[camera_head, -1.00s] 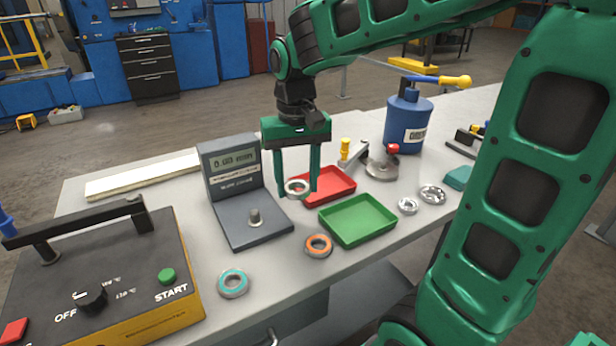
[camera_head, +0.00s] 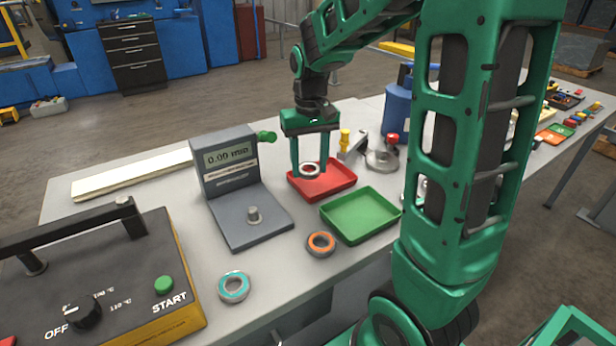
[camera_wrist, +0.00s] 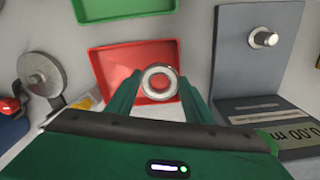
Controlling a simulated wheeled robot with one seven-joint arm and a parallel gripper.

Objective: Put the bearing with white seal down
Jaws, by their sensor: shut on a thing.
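The bearing with white seal (camera_head: 310,170) is a small metal ring with a pale face. My gripper (camera_head: 310,173) is shut on it, one finger on each side. In the head view the bearing shows over the left rear part of the red tray (camera_head: 326,191). In the wrist view the bearing (camera_wrist: 159,83) sits between the fingertips, in front of the red tray (camera_wrist: 112,66). I cannot tell whether it touches the tray floor. No other part shows in the red tray.
A grey gauge (camera_head: 240,190) with a display and a short post stands left of the red tray. An empty green tray (camera_head: 360,216) lies in front. An orange-sealed bearing (camera_head: 321,243) and a teal-sealed bearing (camera_head: 234,287) lie near the front edge. A blue bottle (camera_head: 397,112) stands behind.

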